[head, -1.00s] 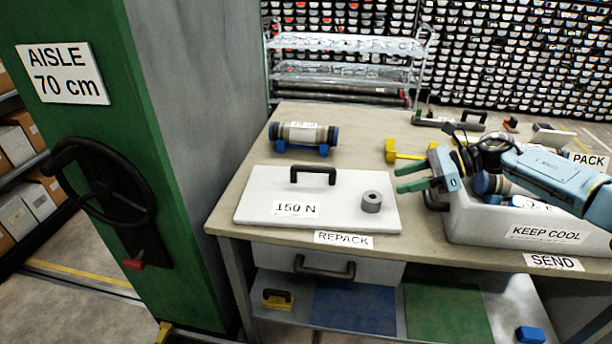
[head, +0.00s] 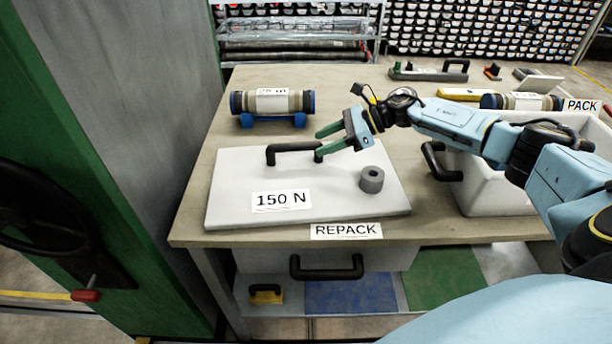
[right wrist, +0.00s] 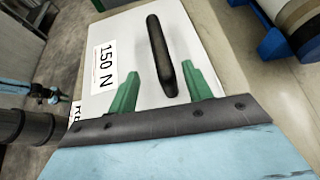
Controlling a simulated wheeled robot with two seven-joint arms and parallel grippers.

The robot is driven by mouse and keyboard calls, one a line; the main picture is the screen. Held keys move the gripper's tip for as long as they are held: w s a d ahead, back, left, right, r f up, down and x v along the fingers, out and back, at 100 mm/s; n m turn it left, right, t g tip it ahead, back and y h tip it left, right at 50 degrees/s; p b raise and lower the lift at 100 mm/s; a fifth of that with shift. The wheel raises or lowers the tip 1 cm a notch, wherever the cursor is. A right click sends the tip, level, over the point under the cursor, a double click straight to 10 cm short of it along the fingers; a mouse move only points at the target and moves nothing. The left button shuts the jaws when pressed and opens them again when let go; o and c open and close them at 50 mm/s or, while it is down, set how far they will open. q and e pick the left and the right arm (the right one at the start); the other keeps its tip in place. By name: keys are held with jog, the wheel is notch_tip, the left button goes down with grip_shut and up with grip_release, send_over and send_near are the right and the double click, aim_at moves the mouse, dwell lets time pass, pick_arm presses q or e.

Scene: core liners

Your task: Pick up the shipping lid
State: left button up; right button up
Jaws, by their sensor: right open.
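The shipping lid (head: 235,180) is a white slab lying flat on the table, labelled 150 N, with a black bar handle (head: 292,147) on top. My right gripper (head: 318,144) is open, with green fingers at the right end of the handle. In the right wrist view the gripper (right wrist: 160,85) shows its two fingers apart, with the near end of the handle (right wrist: 158,50) between or just above them. I cannot tell whether they touch it. My left gripper is not in view.
A core cylinder (head: 272,101) rests on blue supports behind the lid. A white box (head: 480,190) with a black handle stands to the right under my right arm. A green cabinet (head: 60,130) with a wheel stands left. A drawer (head: 390,258) is below.

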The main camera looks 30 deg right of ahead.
aim_at(311, 142)
jog(key=shift+w+a+f, duration=0.15)
jog(key=shift+w+a, duration=0.25)
jog(key=shift+a, duration=0.2)
jog(key=x, duration=0.3)
jog(key=shift+w+a, duration=0.3)
jog(key=shift+w, duration=0.05)
jog(key=shift+w+a, duration=0.1)
jog(key=shift+a, duration=0.1)
jog(key=shift+c, duration=0.3)
grip_shut()
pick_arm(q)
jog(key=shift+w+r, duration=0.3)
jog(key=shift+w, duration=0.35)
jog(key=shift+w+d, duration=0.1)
